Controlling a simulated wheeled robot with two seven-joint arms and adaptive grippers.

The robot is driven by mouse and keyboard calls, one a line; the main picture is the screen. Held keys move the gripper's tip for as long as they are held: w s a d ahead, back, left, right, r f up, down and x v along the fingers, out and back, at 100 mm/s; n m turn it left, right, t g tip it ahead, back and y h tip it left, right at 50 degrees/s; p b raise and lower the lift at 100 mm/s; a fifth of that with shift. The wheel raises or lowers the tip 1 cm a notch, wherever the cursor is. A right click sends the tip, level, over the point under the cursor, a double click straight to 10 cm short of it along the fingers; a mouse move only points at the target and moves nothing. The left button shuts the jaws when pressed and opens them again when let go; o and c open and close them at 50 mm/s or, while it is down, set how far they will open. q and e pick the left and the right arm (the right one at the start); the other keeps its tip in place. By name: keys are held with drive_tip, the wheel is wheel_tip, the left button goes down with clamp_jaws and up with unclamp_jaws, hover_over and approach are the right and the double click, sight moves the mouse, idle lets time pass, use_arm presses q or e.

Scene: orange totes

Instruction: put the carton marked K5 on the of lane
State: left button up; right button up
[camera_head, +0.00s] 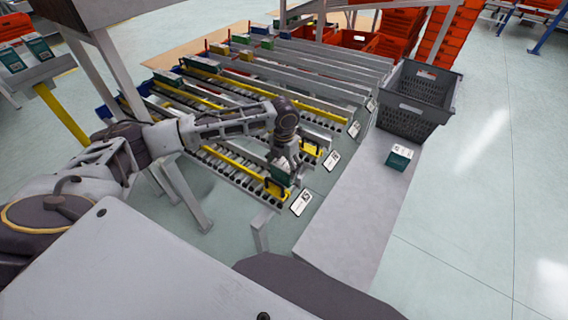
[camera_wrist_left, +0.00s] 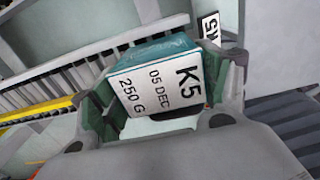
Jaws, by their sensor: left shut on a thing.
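My left gripper (camera_head: 279,182) is shut on a teal and white carton (camera_wrist_left: 158,75) with K5, 05 DEC and 250 G on its white face. In the head view the gripper hangs over the near end of the nearest roller lane (camera_head: 232,170), and the carton is mostly hidden by the fingers. I cannot tell whether the carton touches the rollers. White label cards stand at the lane ends, the nearest one (camera_head: 301,202) just right of the gripper. Their print is too small to read in the head view. My right gripper is not in view.
Another teal carton (camera_head: 399,158) sits on the grey bench (camera_head: 350,215) right of the lanes. A dark grey crate (camera_head: 411,112) stands at its far end. Yellow rails (camera_head: 240,163) divide the lanes. Orange totes (camera_head: 440,40) are stacked behind. The near bench top is clear.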

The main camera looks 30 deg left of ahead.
use_arm(q)
drive_tip(key=shift+f, duration=0.5)
drive_tip(key=shift+p, duration=0.45)
idle(0.7)
drive_tip(key=o, duration=1.2)
drive_tip(key=shift+o, duration=0.2)
drive_tip(key=shift+r, duration=0.15)
drive_tip(key=shift+r, duration=5.85)
drive_tip(key=shift+s+f, duration=0.1)
